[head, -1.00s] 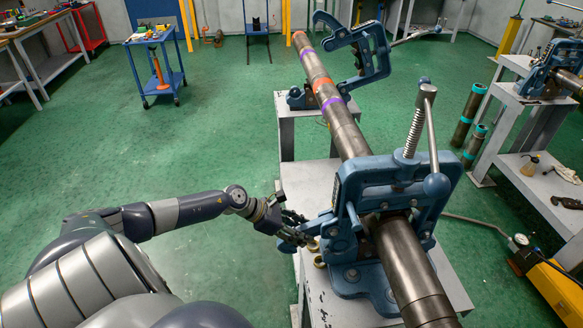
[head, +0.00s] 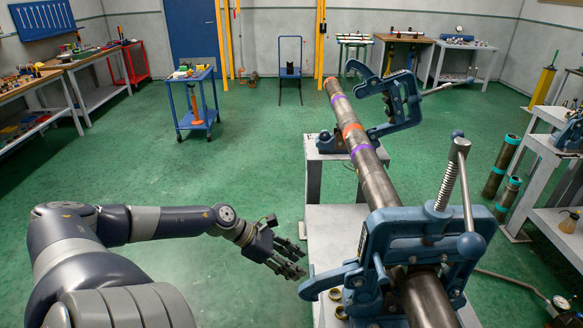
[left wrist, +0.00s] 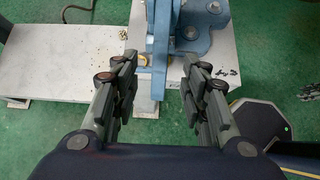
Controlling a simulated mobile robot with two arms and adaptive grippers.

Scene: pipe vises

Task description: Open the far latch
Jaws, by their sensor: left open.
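The near blue pipe vise (head: 415,245) stands upright around a long steel pipe (head: 372,180). A blue latch arm (head: 325,283) sticks out from its left side. The far blue vise (head: 398,100) stands further along the pipe; its frame is tilted to the right, with a hooked end at upper left. My left gripper (head: 300,262) is left of the near vise, apart from the latch arm, with fingers spread and empty. In the left wrist view the open gripper (left wrist: 160,66) has blue vise parts (left wrist: 195,22) beyond its fingers. My right gripper is not in view.
A blue trolley (head: 195,100) stands behind on open green floor. Another bench (head: 548,150) is at right.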

